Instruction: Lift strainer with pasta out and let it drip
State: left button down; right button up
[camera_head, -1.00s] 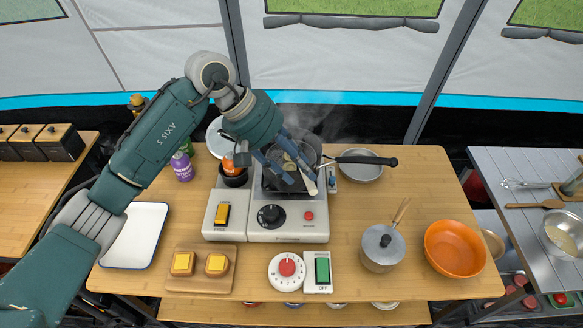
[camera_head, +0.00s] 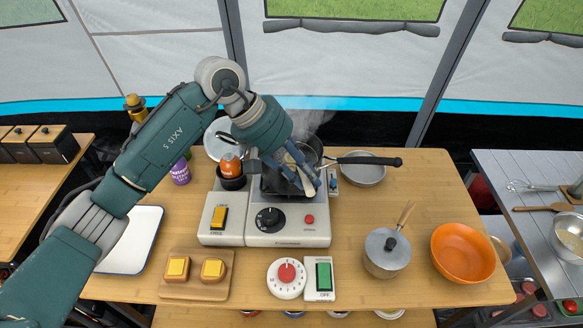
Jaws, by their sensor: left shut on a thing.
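My left gripper (camera_head: 303,172) reaches in from the left over the stove, pointing down at the dark pot (camera_head: 313,145). It is shut on a pale, handle-like piece (camera_head: 309,187) that sticks out between the fingers, apparently the strainer's handle. The fingers and wrist hide most of the strainer, so I cannot tell how high it is or see the pasta clearly. A long black handle (camera_head: 372,161) points right from the pot area. Steam rises behind the gripper. My right gripper is not in view.
The stove (camera_head: 288,232) has a black knob and a red button. A lidded saucepan (camera_head: 387,252) and an orange bowl (camera_head: 462,252) stand at right, a shallow pan (camera_head: 362,174) behind. A white tray (camera_head: 133,240) and wooden board (camera_head: 222,284) lie at left.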

pick_arm(q)
jog(key=shift+r, duration=0.1)
jog(key=shift+r+p, duration=0.45)
jog(key=shift+r, duration=1.1)
notch_tip(320, 180, up, 10)
jog(key=p, duration=0.3)
jog(key=shift+f, duration=0.15)
jog(key=shift+w+d+f+b, duration=0.2)
jog(key=shift+f+b, duration=0.35)
jog(key=shift+b, duration=0.45)
dwell(1.5)
jog(key=shift+r, duration=0.15)
